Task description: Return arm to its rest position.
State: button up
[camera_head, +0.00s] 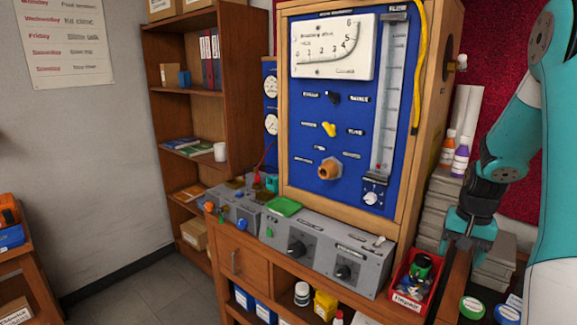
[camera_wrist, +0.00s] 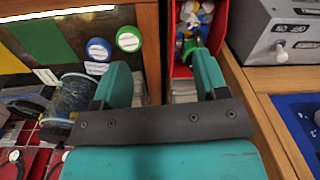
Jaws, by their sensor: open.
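My gripper (camera_head: 458,246) hangs from my teal arm at the right of the head view, beside the red bin (camera_head: 405,292) and in front of a stack of grey items. In the wrist view my gripper (camera_wrist: 163,82) has its two teal fingers spread apart with nothing between them. The red bin, holding small coloured parts, shows just beyond the fingers in the wrist view (camera_wrist: 222,30).
The blue testbench panel (camera_head: 305,115) with gauge, knobs and valve stands in a wooden cabinet. Grey control boxes (camera_head: 325,248) line the bench front. Bottles (camera_head: 460,160) stand behind my arm. A bookshelf (camera_head: 235,60) is at the back; open floor (camera_head: 120,285) lies left.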

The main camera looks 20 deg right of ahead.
jog(key=w+a+r+n+t+y, duration=0.15)
jog(key=a+r+n, duration=0.25)
jog(key=a, duration=0.7)
jog(key=w+a+r+n+g, duration=0.1)
jog(key=w+a+r+n, duration=0.25)
jog(key=a, duration=0.75)
jog(key=s+a+r+n+y, duration=0.1)
jog(key=s+a+r+n, duration=0.1)
jog(key=s+a+n, duration=0.3)
jog(key=s+a+r+n+y+b, duration=0.1)
jog(key=s+a+n, duration=0.3)
jog(key=s+a, duration=0.4)
jog(key=a+r+g, duration=0.1)
jog(key=a, duration=0.5)
jog(key=shift+s+r+n, duration=0.25)
jog(key=shift+s+n, duration=0.1)
